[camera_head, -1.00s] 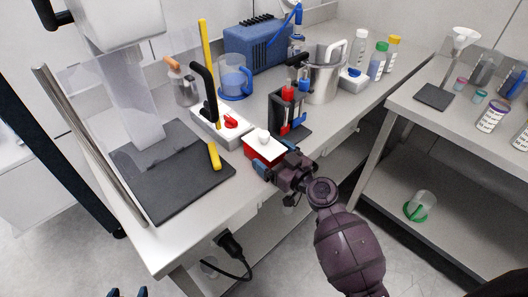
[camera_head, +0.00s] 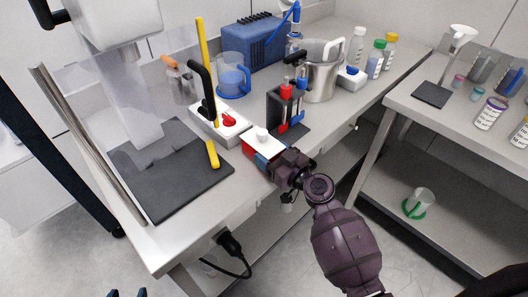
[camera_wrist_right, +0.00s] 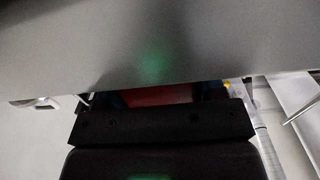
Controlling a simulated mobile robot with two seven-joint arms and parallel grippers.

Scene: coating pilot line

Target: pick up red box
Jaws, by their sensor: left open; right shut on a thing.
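The red box (camera_head: 254,149) has a white top with a small white knob and sits at the front edge of the bench in the head view. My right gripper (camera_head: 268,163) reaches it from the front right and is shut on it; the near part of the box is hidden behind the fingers. In the right wrist view a strip of the red box (camera_wrist_right: 158,96) shows between the dark gripper parts, below a grey surface. My left gripper (camera_head: 128,294) shows only as blue fingertips at the bottom edge of the head view, apart and empty, far from the box.
Close behind the box stand a white switch unit (camera_head: 221,124) with a red knob and a rack (camera_head: 287,108) with red and blue items. A dark mat (camera_head: 170,180) lies left, with a yellow-handled tool (camera_head: 212,154). A steel pot (camera_head: 322,72) stands further back.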

